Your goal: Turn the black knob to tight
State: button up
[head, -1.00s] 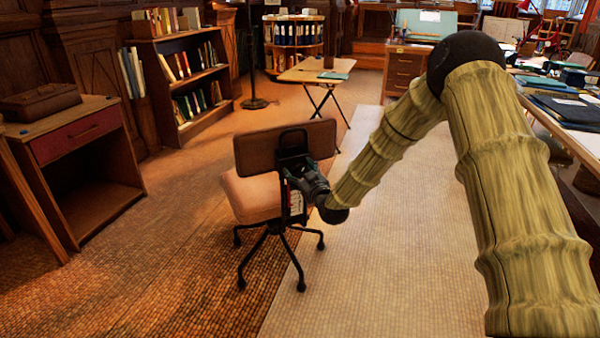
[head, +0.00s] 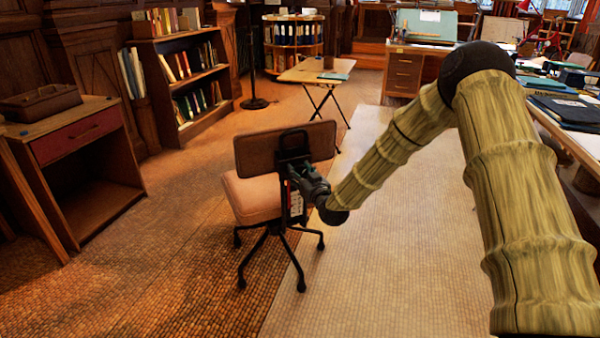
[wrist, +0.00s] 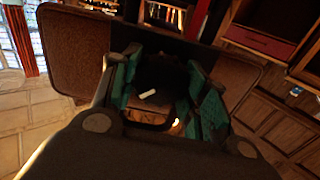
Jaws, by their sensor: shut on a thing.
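A swivel chair with a brown backrest (head: 262,152), a pinkish seat (head: 250,198) and a black base stands in the middle of the head view. The black knob (wrist: 160,76) is on the rear of the backrest and carries a white mark. My gripper (head: 298,174) is behind the backrest at its right half. In the wrist view its two green-padded fingers stand on either side of the knob, and it is shut on it. The backrest (wrist: 80,55) looks tilted in the wrist view. In the head view the gripper hides the knob.
A small open cabinet (head: 75,145) and a bookcase (head: 185,75) stand at the left. A folding table (head: 305,74) is behind the chair. Desks (head: 570,115) with books line the right. The floor around the chair is clear.

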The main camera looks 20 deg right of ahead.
jog(key=m, duration=0.3)
jog(key=shift+d, duration=0.1)
jog(key=m, duration=0.4)
jog(key=m+b, duration=0.1)
jog(key=m, duration=0.2)
jog(key=m+b, duration=0.1)
jog(key=m, duration=0.2)
jog(key=shift+d+f+m, duration=0.1)
jog(key=shift+f+m, duration=0.1)
jog(key=shift+m, duration=0.2)
jog(key=m+b, duration=0.2)
jog(key=m, duration=0.1)
jog(key=shift+m, duration=0.3)
jog(key=m+b, duration=0.2)
jog(key=m, duration=0.1)
jog(key=shift+f+m+b, duration=0.15)
jog(key=shift+m+b, duration=0.15)
jog(key=m+b, duration=0.2)
jog(key=m, duration=0.1)
jog(key=shift+b, duration=0.35)
jog(key=shift+m+b, duration=0.8)
jog(key=shift+m, duration=0.5)
jog(key=shift+r, duration=0.2)
jog(key=o, duration=1)
